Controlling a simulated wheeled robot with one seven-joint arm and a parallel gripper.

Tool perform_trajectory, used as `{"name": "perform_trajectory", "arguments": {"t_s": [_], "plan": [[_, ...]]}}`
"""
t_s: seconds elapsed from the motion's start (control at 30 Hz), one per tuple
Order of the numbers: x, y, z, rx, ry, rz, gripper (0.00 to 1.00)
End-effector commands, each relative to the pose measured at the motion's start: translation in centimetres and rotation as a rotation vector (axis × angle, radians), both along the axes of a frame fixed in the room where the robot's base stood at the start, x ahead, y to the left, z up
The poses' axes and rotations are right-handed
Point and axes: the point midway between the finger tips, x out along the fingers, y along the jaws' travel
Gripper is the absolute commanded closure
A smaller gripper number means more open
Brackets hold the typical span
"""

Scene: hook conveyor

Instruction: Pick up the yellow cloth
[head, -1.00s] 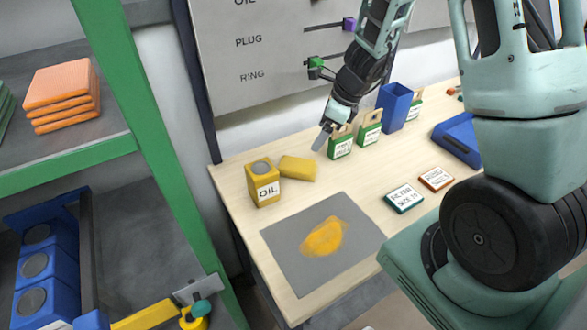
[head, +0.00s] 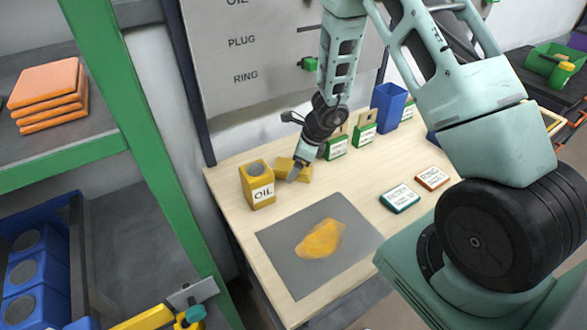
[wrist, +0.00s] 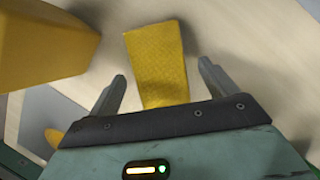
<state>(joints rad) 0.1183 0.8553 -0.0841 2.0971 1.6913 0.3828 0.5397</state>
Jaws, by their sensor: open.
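The yellow cloth (head: 281,167) lies on the wooden table beside the yellow OIL canister (head: 258,184). In the wrist view the cloth (wrist: 157,58) is a flat textured yellow rectangle, its near end hidden behind my gripper's body. My gripper (head: 293,176) is over the cloth in the head view and covers part of it. In the wrist view my gripper (wrist: 163,72) is open, with one finger on each side of the cloth and a gap to both edges. Nothing is held. I cannot tell the exact height of the fingertips above the table.
The OIL canister stands close on the left, also large in the wrist view (wrist: 42,45). A grey mat (head: 290,268) with a yellow-orange smear (head: 320,238) lies in front. Green labelled boxes (head: 336,148) and a blue bin (head: 388,104) stand at right.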

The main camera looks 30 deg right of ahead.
Motion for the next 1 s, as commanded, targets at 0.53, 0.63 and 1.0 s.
{"name": "perform_trajectory", "arguments": {"t_s": [0.53, 0.63, 1.0], "plan": [[0.2, 0.2, -0.6, -0.001, -0.001, 0.001, 0.64], [0.2, 0.2, -0.6, -0.001, -0.001, 0.001, 0.68], [0.3, 0.1, 2.8, -0.002, -0.006, 0.002, 0.68]]}}
